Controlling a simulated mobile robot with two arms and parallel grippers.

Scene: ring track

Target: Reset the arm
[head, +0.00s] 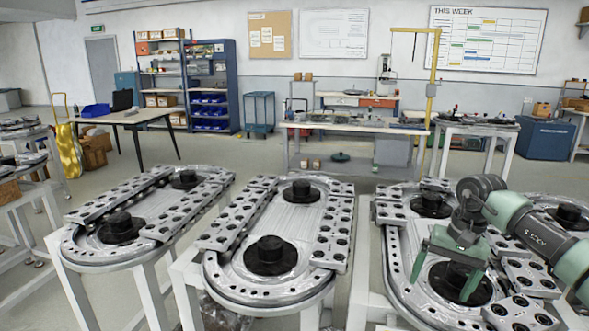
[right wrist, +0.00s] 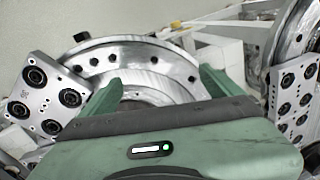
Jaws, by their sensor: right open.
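My right arm reaches in from the right in the head view. Its green right gripper (head: 444,279) points down over the near end of the right-hand ring track (head: 402,284), beside a black round hub (head: 460,283). The two fingers are spread apart with nothing between them. In the right wrist view, the open fingers of the right gripper (right wrist: 158,84) frame part of a curved metal rail (right wrist: 145,57). Whether the fingers touch the track cannot be told. My left arm and gripper are not in view.
A middle ring track (head: 285,237) and a left ring track (head: 130,215) stand on white frames, with narrow gaps between.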

